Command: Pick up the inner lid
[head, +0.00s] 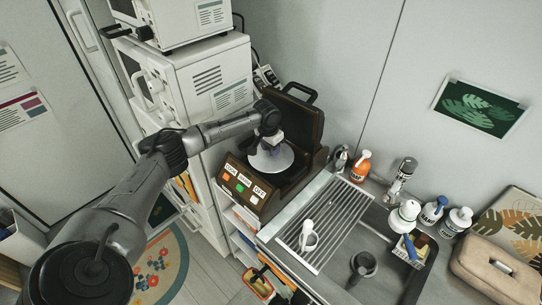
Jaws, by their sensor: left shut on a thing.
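A brown cooker (245,184) with colored front buttons stands left of the sink, its hinged lid (296,118) swung open toward the back. The inner lid (271,161), a pale round disc, is over the cooker's dark opening. My left gripper (269,146) comes down from above and is shut on the middle of the inner lid. I cannot tell whether the disc touches the cooker's rim. My right gripper is not in view.
White appliances (205,80) are stacked left of the cooker. To the right are a drying rack (325,222), a sink (395,265), an orange bottle (359,168) and several white bottles (457,221). A beige case (497,268) sits at far right.

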